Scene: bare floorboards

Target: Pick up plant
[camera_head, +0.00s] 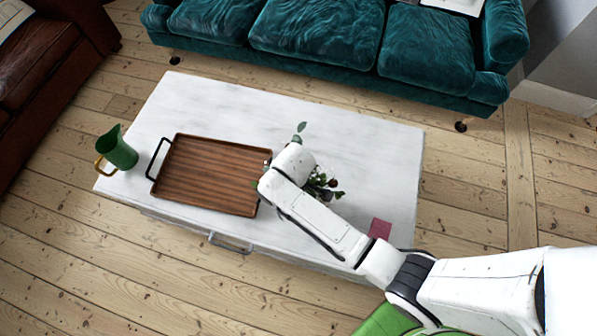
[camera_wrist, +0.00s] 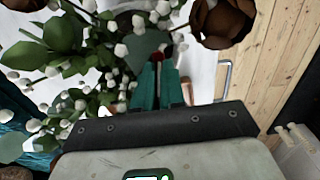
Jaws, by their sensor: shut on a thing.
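The plant (camera_head: 322,185) has green leaves, small white buds and dark red or brown flowers. In the head view it stands over the white table, right of the tray, partly hidden behind my arm. In the wrist view its leaves and buds (camera_wrist: 65,38) fill the left and upper part, and a brown flower (camera_wrist: 222,22) is at the top right. My gripper (camera_wrist: 157,72), with teal fingers, reaches in among the stems and is shut on the plant. The exact grip point is hidden by foliage. My arm hides the gripper in the head view.
The white table (camera_head: 370,140) holds a wooden tray (camera_head: 212,175) with dark handles, a green jug (camera_head: 119,150) at the left end and a small dark red item (camera_head: 380,228) near the right front. A teal sofa (camera_head: 320,35) stands behind. Bare floorboards lie in front.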

